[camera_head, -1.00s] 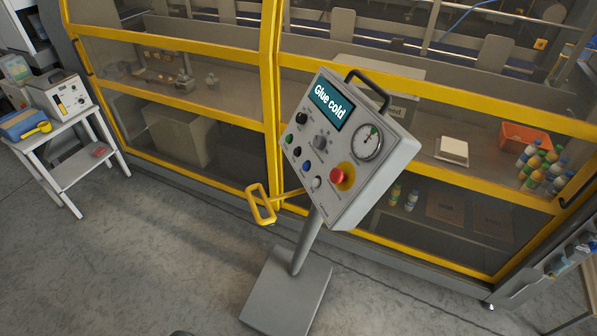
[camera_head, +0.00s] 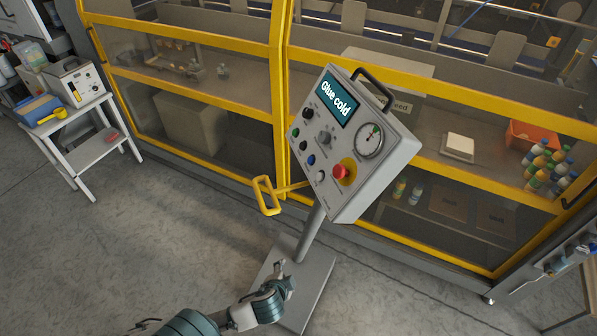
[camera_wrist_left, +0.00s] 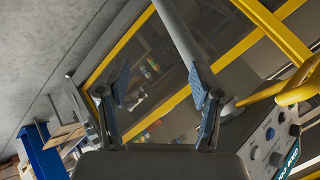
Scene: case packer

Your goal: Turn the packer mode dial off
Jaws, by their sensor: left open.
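The grey control panel (camera_head: 352,150) stands tilted on a post, with its display reading "Glue cold". It has a black knob (camera_head: 308,113) at upper left and a grey knob (camera_head: 325,138) near the middle; I cannot read which is the mode dial or its setting. My left gripper (camera_head: 284,269) is low in front of the post, below and apart from the panel. In the left wrist view its two fingers (camera_wrist_left: 160,88) are spread with nothing between them. Part of the panel (camera_wrist_left: 272,135) shows there at lower right. My right gripper is not in view.
A yellow handle (camera_head: 265,196) sticks out left of the panel. A red emergency button (camera_head: 341,172) and a gauge (camera_head: 369,140) share its face. Yellow-framed guarding (camera_head: 200,107) stands behind. A white cart (camera_head: 82,146) stands at left. The floor between is clear.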

